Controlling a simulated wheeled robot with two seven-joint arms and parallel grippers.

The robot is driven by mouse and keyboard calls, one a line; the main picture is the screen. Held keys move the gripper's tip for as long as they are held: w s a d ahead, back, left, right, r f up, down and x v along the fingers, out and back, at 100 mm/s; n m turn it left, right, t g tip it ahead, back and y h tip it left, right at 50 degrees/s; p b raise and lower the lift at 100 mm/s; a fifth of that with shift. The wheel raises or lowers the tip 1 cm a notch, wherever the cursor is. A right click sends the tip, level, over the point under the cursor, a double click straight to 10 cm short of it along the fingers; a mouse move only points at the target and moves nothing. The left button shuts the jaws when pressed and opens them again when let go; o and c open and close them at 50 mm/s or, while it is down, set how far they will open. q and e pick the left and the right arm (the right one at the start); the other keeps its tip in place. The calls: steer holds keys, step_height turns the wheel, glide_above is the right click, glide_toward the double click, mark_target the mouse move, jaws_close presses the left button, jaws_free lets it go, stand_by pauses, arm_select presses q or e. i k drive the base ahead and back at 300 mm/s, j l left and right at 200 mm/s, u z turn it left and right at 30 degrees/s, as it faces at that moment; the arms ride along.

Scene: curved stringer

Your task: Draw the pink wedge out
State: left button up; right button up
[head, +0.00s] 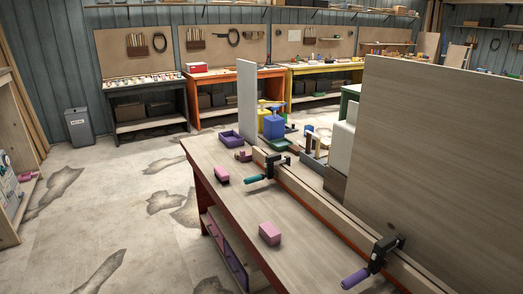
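Several pink pieces lie on the near wooden workbench (240,215), and I cannot tell which one is the wedge. A pink block (270,233) lies alone on the bench top. A pink piece with a dark underside (222,174) lies farther back near the left edge. A smaller dull pink piece (243,155) sits by the far end of the long timber strip (310,200). Any wedge seated in or behind the timber is hidden from this view. Neither of my grippers is in view.
A clamp with a teal handle (258,179) and one with a purple handle (355,279) grip the timber. A large upright panel (430,165) blocks the right side. A purple tray (229,139) sits at the bench's far end. Floor at left is clear.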

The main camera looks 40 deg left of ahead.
mark_target(243, 158)
steer(key=u, duration=1.25)
steer(key=i+j+z, duration=0.5)
steer(key=i+j, duration=0.15)
steer(key=i+j+z, duration=0.3)
steer(key=j, duration=0.2)
steer(key=i+j+z, duration=0.25)
steer(key=j, duration=0.2)
